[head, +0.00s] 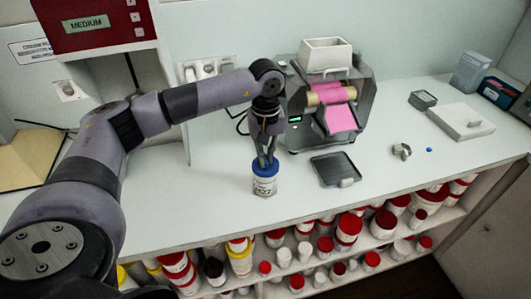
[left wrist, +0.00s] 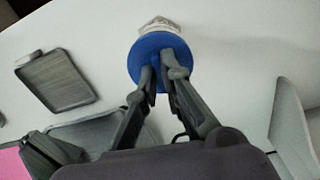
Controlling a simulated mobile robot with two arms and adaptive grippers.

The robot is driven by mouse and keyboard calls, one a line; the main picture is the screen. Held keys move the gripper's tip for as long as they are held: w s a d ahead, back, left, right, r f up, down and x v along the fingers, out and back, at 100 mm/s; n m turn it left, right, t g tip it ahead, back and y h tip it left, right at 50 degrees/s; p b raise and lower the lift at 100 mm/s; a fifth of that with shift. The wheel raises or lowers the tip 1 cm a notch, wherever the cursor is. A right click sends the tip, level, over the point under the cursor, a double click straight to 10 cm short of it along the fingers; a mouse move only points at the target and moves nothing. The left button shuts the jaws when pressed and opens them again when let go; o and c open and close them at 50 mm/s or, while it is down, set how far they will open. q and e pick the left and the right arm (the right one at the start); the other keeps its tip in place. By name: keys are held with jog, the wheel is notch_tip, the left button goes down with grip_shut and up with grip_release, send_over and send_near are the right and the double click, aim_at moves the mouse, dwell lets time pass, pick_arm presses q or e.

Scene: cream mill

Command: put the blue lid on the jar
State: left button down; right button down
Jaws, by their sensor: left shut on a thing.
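The jar (head: 265,187) is white with a printed label and stands upright on the counter near its front edge. The blue lid (head: 264,169) is on top of the jar's mouth; I cannot tell whether it is fully seated. In the left wrist view the blue lid (left wrist: 143,60) covers most of the jar (left wrist: 165,29). My left gripper (head: 266,163) points down from above and is shut on the lid, its fingertips at the lid's top; they also show in the left wrist view (left wrist: 159,75). My right gripper is not in view.
A mill with a pink roller (head: 330,95) stands behind the jar. A dark tray (head: 335,169) lies to the jar's right. A small metal part (head: 401,151) and a white block (head: 459,122) are farther right. Shelves below hold several jars. The counter left of the jar is clear.

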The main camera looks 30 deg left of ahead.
pick_arm(q)
jog(key=shift+s, duration=0.1)
jog(key=shift+f, duration=0.1)
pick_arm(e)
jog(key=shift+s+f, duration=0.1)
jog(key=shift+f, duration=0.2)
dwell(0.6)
pick_arm(q)
jog(key=shift+s+b, duration=0.1)
jog(key=shift+b, duration=0.3)
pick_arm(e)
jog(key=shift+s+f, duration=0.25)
pick_arm(q)
jog(key=shift+f+b, duration=0.6)
jog(key=shift+b, duration=0.2)
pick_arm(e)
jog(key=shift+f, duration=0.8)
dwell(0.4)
pick_arm(q)
jog(key=c, duration=1.7)
grip_release()
